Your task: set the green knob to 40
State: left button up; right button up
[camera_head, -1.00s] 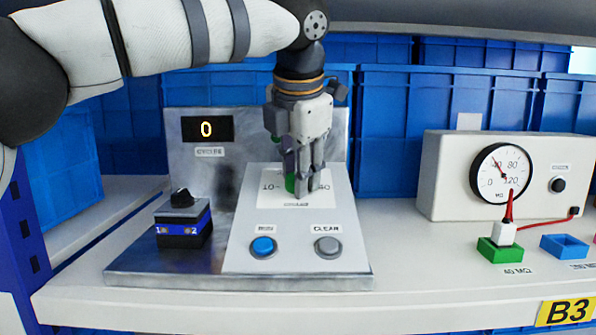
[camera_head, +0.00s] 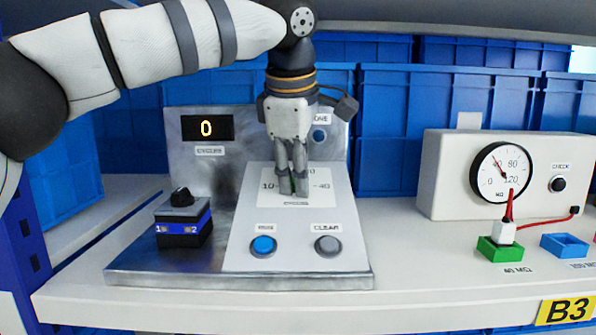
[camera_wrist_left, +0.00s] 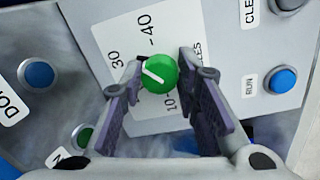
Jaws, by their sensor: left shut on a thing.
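The green knob (camera_wrist_left: 159,74) sits on a white scale plate (camera_wrist_left: 180,25) with 30, 40 and 10 readable in the left wrist view. Its white line slants toward the upper left there, roughly to the 30 side; the exact setting is unclear. My left gripper (camera_head: 292,190) points down at the panel and is shut on the knob, with a finger on either side of it. My right gripper is not in view.
The metal panel (camera_head: 130,268) carries a display (camera_head: 207,129) reading 0, a blue button (camera_head: 263,246), a grey CLEAR button (camera_head: 328,246) and a black selector (camera_head: 182,200). A gauge box (camera_head: 445,160) stands at right. Blue bins (camera_head: 385,110) line the back.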

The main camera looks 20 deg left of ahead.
pick_arm(q)
jog(key=m, duration=0.4)
jog(key=shift+m, duration=0.3)
jog(key=shift+a+m+g, duration=0.1)
jog(key=shift+m+g, duration=0.2)
jog(key=shift+m, duration=1.3)
jog(key=shift+s+m, duration=0.1)
jog(key=shift+m, duration=0.2)
jog(key=o, duration=1.2)
jog(key=shift+c, duration=0.2)
